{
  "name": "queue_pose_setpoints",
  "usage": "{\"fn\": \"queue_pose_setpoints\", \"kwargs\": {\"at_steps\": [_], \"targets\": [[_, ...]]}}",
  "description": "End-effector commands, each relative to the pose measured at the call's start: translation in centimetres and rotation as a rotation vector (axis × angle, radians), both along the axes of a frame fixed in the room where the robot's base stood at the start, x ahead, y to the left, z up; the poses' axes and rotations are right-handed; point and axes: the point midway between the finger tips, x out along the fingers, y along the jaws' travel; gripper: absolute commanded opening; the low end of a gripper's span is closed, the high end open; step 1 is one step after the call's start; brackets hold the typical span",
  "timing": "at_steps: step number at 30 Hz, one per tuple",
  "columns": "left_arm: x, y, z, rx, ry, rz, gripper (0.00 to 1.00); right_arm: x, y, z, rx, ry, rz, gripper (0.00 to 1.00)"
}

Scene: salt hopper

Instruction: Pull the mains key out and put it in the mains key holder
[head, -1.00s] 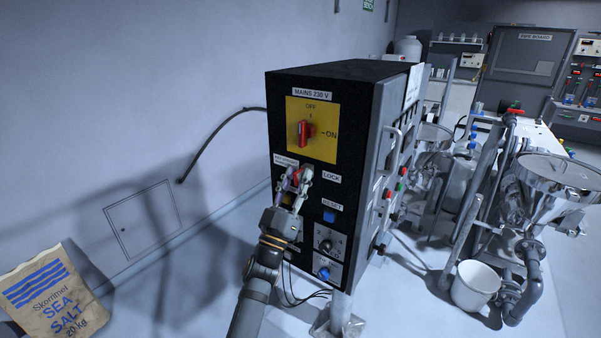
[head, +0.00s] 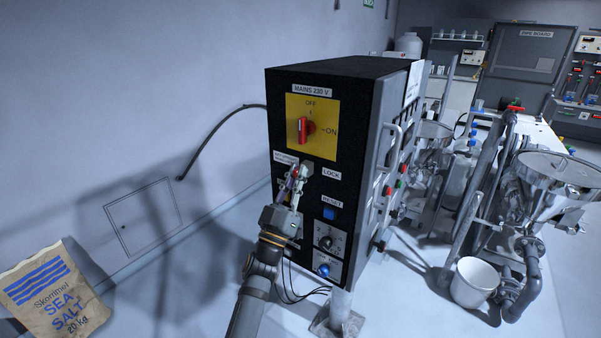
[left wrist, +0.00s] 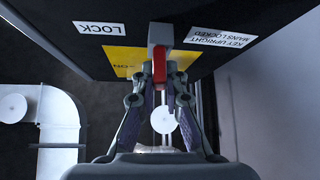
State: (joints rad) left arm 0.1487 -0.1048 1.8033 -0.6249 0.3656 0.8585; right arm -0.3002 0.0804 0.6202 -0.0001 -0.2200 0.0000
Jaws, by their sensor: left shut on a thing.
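My left gripper (head: 298,182) is in front of the grey and black mains cabinet, at the lock below the yellow switch plate. In the left wrist view its fingers (left wrist: 160,80) are shut on the red mains key (left wrist: 159,67). The key sits right against the grey lock block (left wrist: 158,36); I cannot tell how deep it is in. The lock block (head: 308,167) also shows in the head view beside the fingertips, which mostly hide the key there. I cannot make out the mains key holder. My right gripper is not in view.
The red rotary switch (head: 305,130) is just above my gripper. A blue button (head: 329,214) and a dark knob (head: 326,243) are to its lower right. A salt sack (head: 50,292) lies at the lower left. Hopper machines (head: 555,180) and a white bucket (head: 474,283) stand at the right.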

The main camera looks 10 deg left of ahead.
Motion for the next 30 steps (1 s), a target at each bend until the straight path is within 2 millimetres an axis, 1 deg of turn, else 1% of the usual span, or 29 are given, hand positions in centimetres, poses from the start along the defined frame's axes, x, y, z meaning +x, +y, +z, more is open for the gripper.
{"fn": "queue_pose_setpoints", "kwargs": {"at_steps": [5, 18, 30], "targets": [[-0.3, 0.1, 0.1, 0.000, 0.000, 0.000, 0.00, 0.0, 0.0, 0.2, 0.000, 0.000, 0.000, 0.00], [-2.3, 0.8, 0.1, 0.001, 0.000, 0.001, 0.00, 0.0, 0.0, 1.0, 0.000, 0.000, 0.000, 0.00], [-4.0, 1.5, 0.0, 0.000, 0.000, 0.000, 0.00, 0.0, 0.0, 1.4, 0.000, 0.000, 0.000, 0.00]]}}
